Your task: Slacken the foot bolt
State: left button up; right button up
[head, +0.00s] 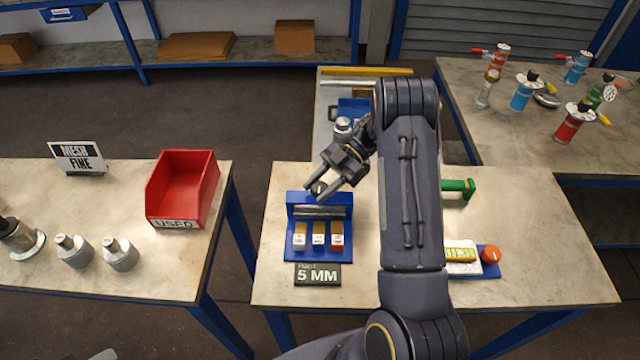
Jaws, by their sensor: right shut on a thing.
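My right gripper (321,192) is at the back edge of a blue stand (291,247) on the middle table. Its fingers are shut on a small grey rounded piece (319,187); I cannot tell what it is. The stand carries a grey metal bar (320,212) and three small blocks with white, yellow and red parts (318,238). A dark sign (318,275) in front shows "5 MM"; the smaller word above looks like "FOOT". I cannot make out a foot bolt. My left gripper is not in view.
A red bin (182,188) marked "USED" and several grey metal vessels (72,251) stand on the left table. A green part (458,187) and an orange ball (490,255) lie right of my arm. Colored valves (525,92) stand on the back right table.

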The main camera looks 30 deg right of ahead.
aim_at(324, 184)
jog(key=shift+s+f+n+g, duration=0.1)
jog(key=shift+f+n+g, duration=0.2)
jog(key=shift+n+g, duration=0.25)
jog(key=o, duration=1)
jog(key=shift+r, duration=0.15)
jog(key=b+v, duration=0.1)
jog(key=v, duration=0.5)
jog(key=shift+d+r, duration=0.15)
jog(key=shift+d, duration=0.15)
jog(key=shift+w+d+r, duration=0.25)
jog(key=shift+w+d, duration=0.05)
jog(key=shift+d, duration=0.15)
